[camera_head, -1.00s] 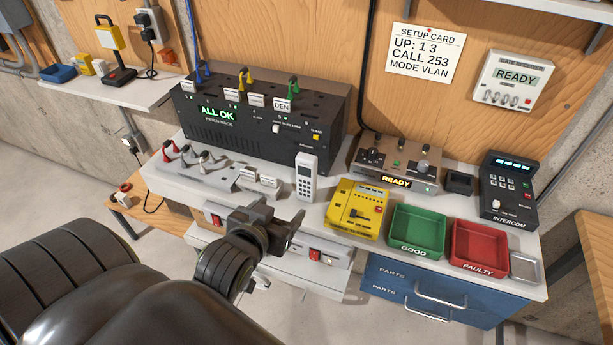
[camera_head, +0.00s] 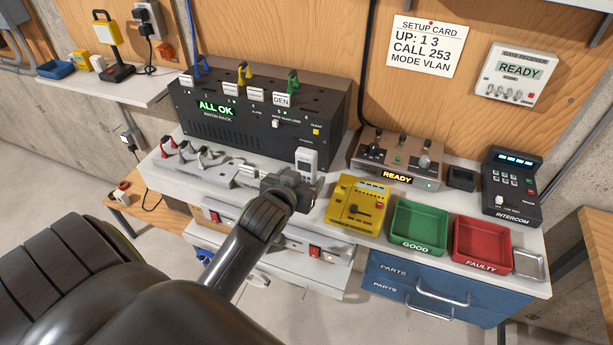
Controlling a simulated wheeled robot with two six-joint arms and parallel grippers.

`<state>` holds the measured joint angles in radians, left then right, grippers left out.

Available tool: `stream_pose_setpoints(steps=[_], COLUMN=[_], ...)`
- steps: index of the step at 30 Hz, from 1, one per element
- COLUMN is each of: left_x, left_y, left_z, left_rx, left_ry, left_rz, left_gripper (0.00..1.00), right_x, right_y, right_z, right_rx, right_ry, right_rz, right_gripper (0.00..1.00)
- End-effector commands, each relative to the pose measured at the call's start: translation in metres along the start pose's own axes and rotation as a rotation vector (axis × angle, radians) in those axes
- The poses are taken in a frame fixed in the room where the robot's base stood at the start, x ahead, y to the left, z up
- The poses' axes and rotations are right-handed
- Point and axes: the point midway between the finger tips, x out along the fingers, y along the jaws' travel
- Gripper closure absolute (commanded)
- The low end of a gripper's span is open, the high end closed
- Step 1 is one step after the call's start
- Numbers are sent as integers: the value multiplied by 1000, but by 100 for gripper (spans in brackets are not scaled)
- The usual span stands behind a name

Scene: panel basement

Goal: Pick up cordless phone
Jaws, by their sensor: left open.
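The white cordless phone (camera_head: 306,160) stands upright on the white bench top, in front of the black patch rack. Its lower part is hidden behind my left gripper. My left gripper (camera_head: 303,184) is open, right at the phone in this view. Its fingertips are partly hidden by its own body, and I cannot tell whether they touch the phone or lie around it. My right gripper is not in view.
The black rack (camera_head: 240,128) stands behind the phone. A yellow device (camera_head: 352,206) is at the right, then a green tray (camera_head: 418,247) and a red tray (camera_head: 481,266). A brown unit (camera_head: 372,158) stands behind the yellow device.

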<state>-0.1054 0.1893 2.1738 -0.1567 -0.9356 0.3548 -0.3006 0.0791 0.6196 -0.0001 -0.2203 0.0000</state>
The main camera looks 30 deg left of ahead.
Motion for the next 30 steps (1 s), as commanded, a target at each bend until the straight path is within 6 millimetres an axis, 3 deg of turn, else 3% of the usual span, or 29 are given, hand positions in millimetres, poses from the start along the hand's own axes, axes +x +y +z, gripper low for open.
stream_pose_setpoints(steps=[5,16,26,30], left_x=[8,48,54,54], left_y=[0,-1,-1,-1], left_z=[-2,-4,-2,-2], left_rx=[1,1,1,1], left_ry=[0,0,0,0], left_rz=[0,1,1,1], left_gripper=[31,31,31,45], right_x=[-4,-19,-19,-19], right_y=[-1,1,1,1], right_z=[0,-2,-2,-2], right_rx=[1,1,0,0], right_ry=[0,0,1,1], right_rz=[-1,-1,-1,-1], right_gripper=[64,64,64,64])
